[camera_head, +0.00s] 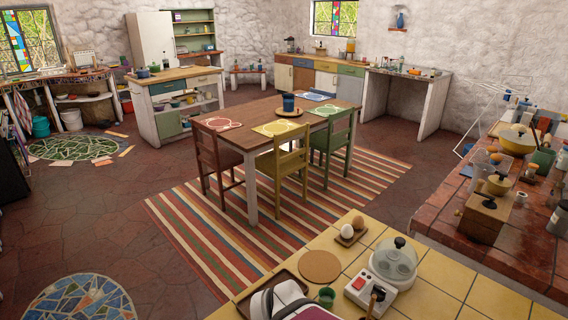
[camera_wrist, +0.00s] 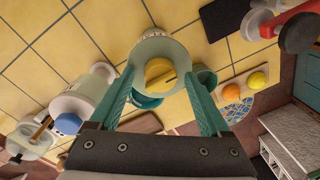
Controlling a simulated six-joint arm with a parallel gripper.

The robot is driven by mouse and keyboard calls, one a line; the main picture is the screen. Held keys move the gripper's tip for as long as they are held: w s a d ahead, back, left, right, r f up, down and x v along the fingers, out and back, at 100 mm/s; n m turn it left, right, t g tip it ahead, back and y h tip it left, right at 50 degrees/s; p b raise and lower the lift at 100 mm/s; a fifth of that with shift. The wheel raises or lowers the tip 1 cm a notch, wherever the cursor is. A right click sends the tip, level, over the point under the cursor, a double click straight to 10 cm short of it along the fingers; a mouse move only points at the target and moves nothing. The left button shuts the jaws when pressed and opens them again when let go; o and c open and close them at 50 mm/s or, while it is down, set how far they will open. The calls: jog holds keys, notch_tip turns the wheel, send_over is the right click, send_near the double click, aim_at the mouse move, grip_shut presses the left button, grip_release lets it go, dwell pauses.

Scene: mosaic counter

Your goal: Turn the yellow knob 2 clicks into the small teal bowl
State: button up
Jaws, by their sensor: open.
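In the wrist view, my gripper (camera_wrist: 159,73) has its two teal fingers apart, one on each side of a round yellow knob (camera_wrist: 158,71). The knob has a dark slot or mark and sits in front of a pale round body (camera_wrist: 153,45). Whether a finger touches it I cannot tell. A small teal bowl (camera_wrist: 145,101) shows between the fingers just below the knob, partly covered by the pale body and the left finger. I cannot make out my gripper, the knob or the bowl with certainty in the head view.
A green cup (camera_wrist: 205,77) stands close to the right finger. Beyond it, a wooden board (camera_wrist: 225,101) holds an orange and a yellow round thing. A pale jar with a blue cap (camera_wrist: 68,124) is left. A red-and-grey object (camera_wrist: 296,30) is upper right. Yellow tiles (camera_wrist: 60,50) are bare upper left.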

grip_shut()
dwell(0.3)
jog(key=shift+m, duration=0.4)
jog(key=m, duration=0.8)
jog(key=shift+t, duration=0.3)
jog(key=m, duration=0.4)
jog(key=shift+s+m, duration=0.1)
jog(key=shift+m, duration=0.3)
jog(key=shift+m+h, duration=0.3)
jog(key=shift+m, duration=1.7)
